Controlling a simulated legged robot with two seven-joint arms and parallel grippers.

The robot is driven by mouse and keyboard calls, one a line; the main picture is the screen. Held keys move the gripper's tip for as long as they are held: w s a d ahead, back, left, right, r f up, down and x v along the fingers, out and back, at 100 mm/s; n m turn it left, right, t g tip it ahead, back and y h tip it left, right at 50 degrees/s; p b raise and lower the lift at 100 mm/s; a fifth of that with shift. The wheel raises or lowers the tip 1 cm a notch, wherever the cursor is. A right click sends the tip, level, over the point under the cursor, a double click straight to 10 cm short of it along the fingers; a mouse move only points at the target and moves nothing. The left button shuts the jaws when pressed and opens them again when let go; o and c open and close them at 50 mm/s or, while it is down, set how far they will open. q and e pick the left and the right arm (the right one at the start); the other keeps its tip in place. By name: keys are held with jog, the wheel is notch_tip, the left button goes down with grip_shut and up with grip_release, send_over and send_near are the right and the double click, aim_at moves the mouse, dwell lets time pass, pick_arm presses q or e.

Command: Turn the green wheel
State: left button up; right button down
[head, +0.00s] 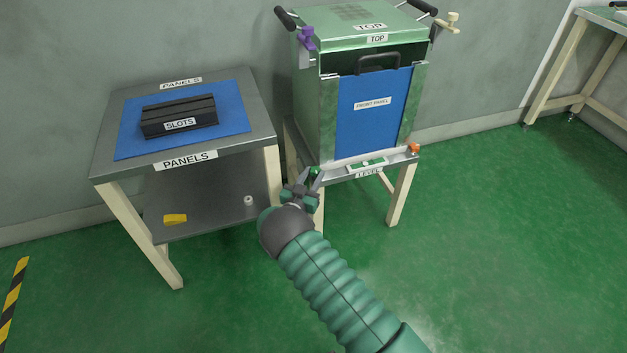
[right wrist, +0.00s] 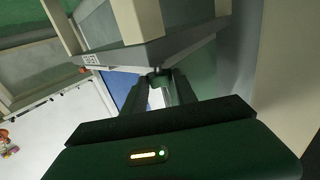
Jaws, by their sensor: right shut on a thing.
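The green wheel (head: 315,170) is a small knob at the front left corner of the stand under the cabinet, mostly covered by my gripper. My right gripper (head: 309,177) reaches up to it from below and is shut on it. In the right wrist view the two dark fingers of my right gripper (right wrist: 161,80) close just under the stand's edge; the wheel between them is hard to make out. A level (head: 367,163) with a green face lies on the stand's front edge, its bubble too small to read. My left gripper is out of view.
An orange wheel (head: 414,149) sits at the stand's front right corner. The cabinet's blue front panel (head: 372,112) rises just behind the level. A grey side table (head: 104,157) with a slotted black block (head: 179,107) stands close on the left. Floor in front is clear.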

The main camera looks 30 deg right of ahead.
jog(key=shift+a+f+g, duration=0.1)
jog(key=shift+g, duration=0.2)
jog(key=c, duration=1)
grip_release()
jog(key=shift+o, duration=0.2)
jog(key=shift+s+a+p, duration=0.2)
jog(key=shift+a+p, duration=0.15)
jog(key=p+v, duration=0.6)
jog(key=v, duration=1)
jog(key=shift+f, duration=0.25)
